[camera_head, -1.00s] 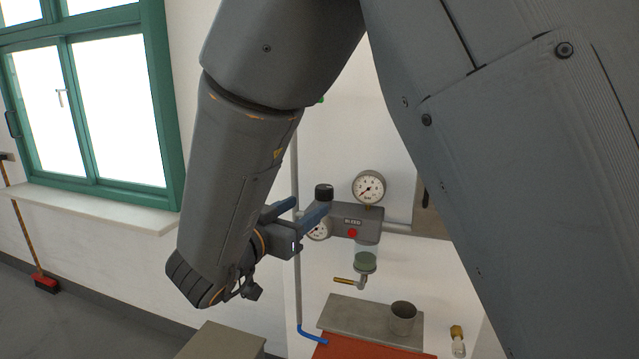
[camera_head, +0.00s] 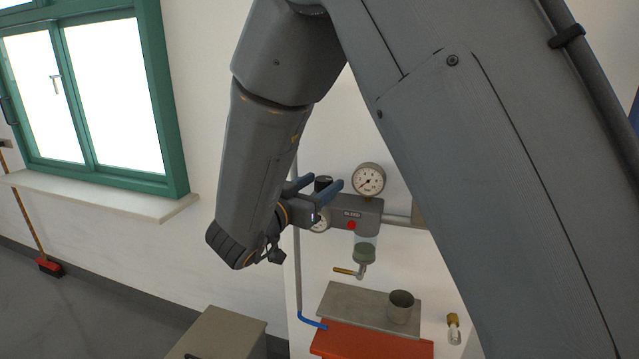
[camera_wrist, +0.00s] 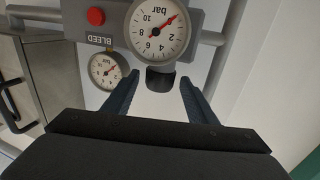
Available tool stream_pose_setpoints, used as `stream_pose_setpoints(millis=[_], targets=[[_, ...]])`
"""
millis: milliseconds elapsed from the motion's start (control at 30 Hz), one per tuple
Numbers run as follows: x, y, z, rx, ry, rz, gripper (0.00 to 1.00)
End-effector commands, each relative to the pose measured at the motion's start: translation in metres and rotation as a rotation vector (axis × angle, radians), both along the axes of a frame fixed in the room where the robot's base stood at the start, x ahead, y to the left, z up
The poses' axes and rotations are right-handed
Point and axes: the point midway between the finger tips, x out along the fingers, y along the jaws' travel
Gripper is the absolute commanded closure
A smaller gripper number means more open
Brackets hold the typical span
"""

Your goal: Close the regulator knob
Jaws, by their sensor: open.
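The regulator knob (camera_head: 323,183) is a black cap on top of the grey regulator body (camera_head: 365,219), left of the upper gauge. In the wrist view the dark knob (camera_wrist: 160,80) shows below the large gauge, between the two fingertips. My gripper (camera_head: 320,184) is open, with its blue fingers appearing on either side of the knob and partly hiding it. In the wrist view my gripper (camera_wrist: 160,81) shows a gap on both sides of the knob. I cannot tell how deep the knob sits between the fingers.
A large gauge (camera_head: 368,180) and a small gauge (camera_wrist: 107,71) are close by. A red bleed button (camera_head: 351,225) is on the body. Below are a brass-handled valve (camera_head: 347,271), a metal cup (camera_head: 400,307) and an orange surface (camera_head: 370,343). A pipe (camera_head: 397,220) runs right.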

Motion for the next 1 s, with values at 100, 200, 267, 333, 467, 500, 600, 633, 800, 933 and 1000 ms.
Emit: stream_pose_setpoints(millis=[100, 200, 267, 333, 467, 500, 600, 633, 800, 933, 1000], targets=[[-0.0001, 0.0001, -0.0002, 0.0, 0.0, 0.0, 0.48], [-0.0002, 0.0001, -0.0002, 0.0, 0.0, 0.0, 0.61], [-0.0002, 0.0, -0.0001, 0.0, 0.0, 0.0, 0.71], [-0.0002, 0.0002, -0.0001, 0.0, 0.0, 0.0, 0.83], [-0.0002, 0.0002, 0.0, 0.0, 0.0, 0.001, 0.89], [-0.0002, 0.0002, 0.0, 0.0, 0.0, 0.003, 0.89], [-0.0006, -0.0004, 0.0002, -0.001, 0.001, 0.014, 0.89], [-0.0008, -0.0009, 0.0001, -0.001, 0.001, 0.02, 0.89], [-0.0015, -0.0025, 0.0001, -0.002, 0.001, 0.088, 0.89], [-0.0023, -0.0044, 0.0, -0.002, 0.001, 0.176, 0.89], [-0.0026, -0.0056, -0.0004, -0.002, 0.001, 0.234, 0.89]])
